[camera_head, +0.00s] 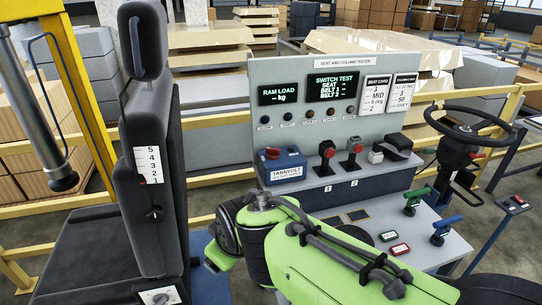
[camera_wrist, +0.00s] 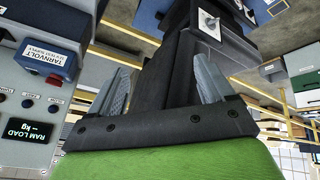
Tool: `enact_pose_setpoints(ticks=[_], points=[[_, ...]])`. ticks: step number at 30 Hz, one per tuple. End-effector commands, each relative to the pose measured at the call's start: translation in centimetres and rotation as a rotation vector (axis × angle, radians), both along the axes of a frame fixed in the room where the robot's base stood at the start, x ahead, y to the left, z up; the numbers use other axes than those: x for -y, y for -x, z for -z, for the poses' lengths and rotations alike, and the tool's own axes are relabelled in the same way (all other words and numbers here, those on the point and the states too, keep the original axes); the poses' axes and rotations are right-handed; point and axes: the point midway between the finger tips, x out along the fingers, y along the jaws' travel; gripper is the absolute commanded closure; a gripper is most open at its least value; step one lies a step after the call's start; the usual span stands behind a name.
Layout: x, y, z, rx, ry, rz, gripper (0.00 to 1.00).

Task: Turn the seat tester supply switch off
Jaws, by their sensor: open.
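A blue supply box (camera_head: 287,174) labelled TARNVOLT stands on the console shelf, left of the middle. A red control (camera_head: 272,152) and a dark round part sit on its top. I cannot read the position of the red control. The box (camera_wrist: 45,50) also shows at the left of the wrist view, with its red control (camera_wrist: 56,79). My gripper (camera_wrist: 160,88) is open and empty, its two grey fingers wide apart. It faces the dark seat, apart from the box. In the head view my green arm crosses the front and its fingers are mostly hidden.
The tall black seat (camera_head: 155,150) stands at the left, with a white-plated knob (camera_head: 160,296) on its base. The tester panel (camera_head: 330,98) rises behind the box. A steering wheel (camera_head: 468,130) is at the right.

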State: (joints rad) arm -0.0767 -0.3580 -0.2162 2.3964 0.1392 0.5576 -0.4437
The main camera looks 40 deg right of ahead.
Motion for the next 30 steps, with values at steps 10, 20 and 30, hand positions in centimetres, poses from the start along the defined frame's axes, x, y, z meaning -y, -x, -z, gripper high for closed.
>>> enact_pose_setpoints(ticks=[10, 20, 30], points=[[13.5, -8.2, 8.2, -0.197, 0.623, -0.216, 0.19], [24.4, -14.5, 8.7, -0.804, 1.615, -0.755, 0.19], [25.2, -18.3, 7.0, -1.074, 1.944, -0.976, 0.19]])
